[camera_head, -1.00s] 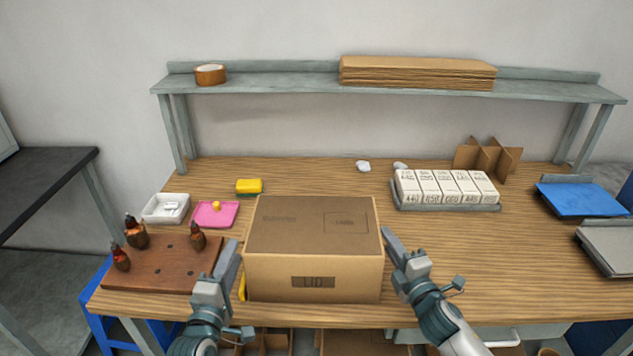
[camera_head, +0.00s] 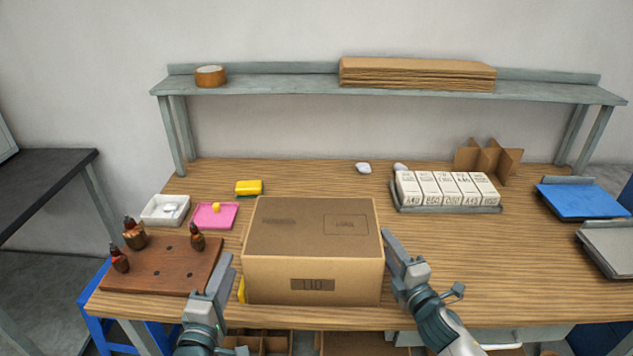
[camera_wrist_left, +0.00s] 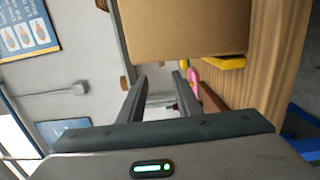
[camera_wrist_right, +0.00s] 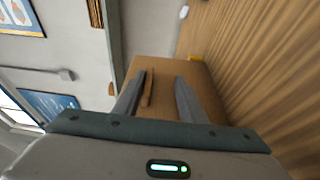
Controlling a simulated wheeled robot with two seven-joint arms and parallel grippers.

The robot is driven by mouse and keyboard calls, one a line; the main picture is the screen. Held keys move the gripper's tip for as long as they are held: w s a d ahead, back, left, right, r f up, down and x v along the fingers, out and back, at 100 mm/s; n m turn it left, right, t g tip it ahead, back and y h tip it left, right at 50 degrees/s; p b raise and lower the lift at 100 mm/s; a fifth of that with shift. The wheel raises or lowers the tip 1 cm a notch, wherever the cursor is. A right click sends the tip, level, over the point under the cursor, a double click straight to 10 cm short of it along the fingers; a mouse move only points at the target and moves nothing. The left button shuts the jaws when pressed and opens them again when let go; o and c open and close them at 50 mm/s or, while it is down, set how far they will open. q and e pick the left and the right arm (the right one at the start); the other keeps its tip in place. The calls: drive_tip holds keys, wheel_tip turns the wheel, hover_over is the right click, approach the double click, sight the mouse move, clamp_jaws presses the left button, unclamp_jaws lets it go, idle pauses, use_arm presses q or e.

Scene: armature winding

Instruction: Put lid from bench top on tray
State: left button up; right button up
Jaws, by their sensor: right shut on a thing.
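The lid (camera_head: 312,225) is a large brown cardboard box shape marked LID on its front face, standing on the bench top (camera_head: 480,300) near the front edge. My right gripper (camera_head: 393,247) is at the lid's right side, shut on the lid; in the right wrist view the cardboard (camera_wrist_right: 205,80) lies between and beyond the fingers. My left gripper (camera_head: 224,272) is left of the lid's front corner, apart from it, open and empty. A grey tray (camera_head: 447,209) with several white labelled blocks lies right of the lid. I cannot tell which tray the task names.
A wooden board (camera_head: 160,270) with several brown pieces stands left. A pink tray (camera_head: 214,225), white tray (camera_head: 150,212) and yellow block (camera_head: 248,187) lie behind it. A shelf (camera_head: 280,88) spans the back. Bench is clear at right front.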

drive_tip(key=shift+f, duration=0.15)
drive_tip(key=shift+s+d, duration=0.1)
